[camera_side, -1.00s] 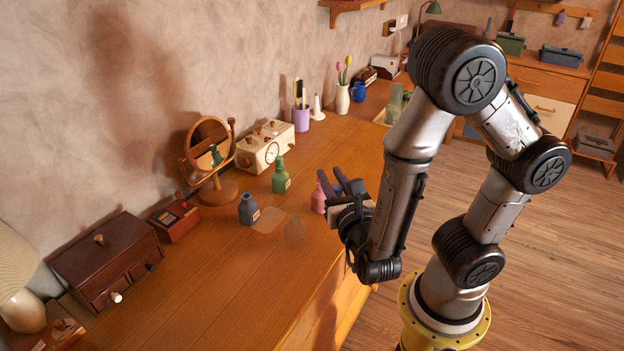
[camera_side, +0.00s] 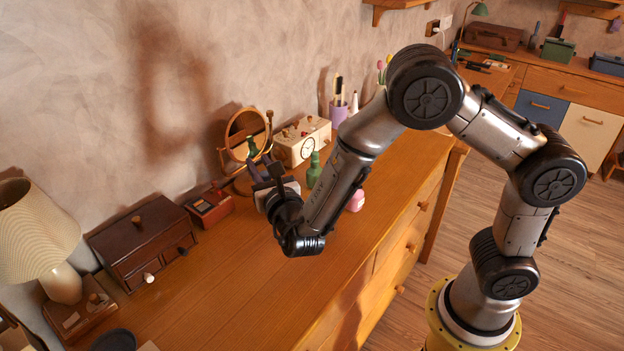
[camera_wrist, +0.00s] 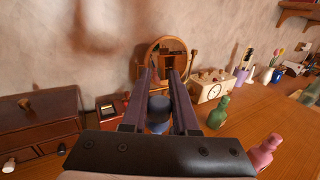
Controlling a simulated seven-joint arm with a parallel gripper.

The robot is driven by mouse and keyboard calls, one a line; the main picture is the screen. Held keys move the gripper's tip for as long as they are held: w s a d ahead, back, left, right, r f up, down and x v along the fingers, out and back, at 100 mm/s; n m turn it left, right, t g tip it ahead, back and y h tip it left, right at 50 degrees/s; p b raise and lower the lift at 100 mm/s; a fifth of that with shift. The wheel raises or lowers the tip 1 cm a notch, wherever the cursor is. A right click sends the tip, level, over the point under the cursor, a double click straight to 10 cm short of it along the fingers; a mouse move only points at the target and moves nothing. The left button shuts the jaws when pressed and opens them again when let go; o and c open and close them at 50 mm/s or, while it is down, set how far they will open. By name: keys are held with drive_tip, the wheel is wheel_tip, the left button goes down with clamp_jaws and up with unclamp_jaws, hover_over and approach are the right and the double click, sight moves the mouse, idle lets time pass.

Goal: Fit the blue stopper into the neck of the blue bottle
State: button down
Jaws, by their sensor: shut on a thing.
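My gripper (camera_side: 268,172) is over the dresser top, in front of the round mirror. In the wrist view its two dark fingers (camera_wrist: 160,88) are closed around a dark blue rounded piece, which looks like the blue stopper (camera_wrist: 159,103). The blue bottle (camera_wrist: 158,126) shows directly below it between the fingers, mostly covered by them and by the gripper body. I cannot tell whether the stopper touches the neck or sits in it. In the side view the stopper and the blue bottle are hidden behind my gripper.
The mirror (camera_side: 246,134), a red box (camera_side: 210,207) and a cream clock box (camera_side: 302,142) stand behind. A dark drawer chest (camera_side: 142,243) is left.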

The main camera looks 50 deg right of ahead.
drive_tip(key=w+d+f+m+g+h, duration=0.1)
drive_tip(key=w+d, duration=0.2)
drive_tip(key=d, duration=0.3)
drive_tip(key=w+d+f+m+h, duration=0.1)
drive_tip(key=w+d+f, duration=0.1)
drive_tip(key=w+d, duration=0.2)
drive_tip(key=shift+d+f+g+h, duration=0.3)
drive_tip(key=shift+d+g, duration=0.1)
drive_tip(key=shift+d, duration=0.7)
drive_tip(key=shift+f, duration=0.1)
drive_tip(key=shift+f, duration=2.7)
drive_tip(key=shift+f, duration=1.35)
drive_tip(key=c, duration=0.6)
unclamp_jaws()
drive_tip(key=shift+s+a, duration=0.1)
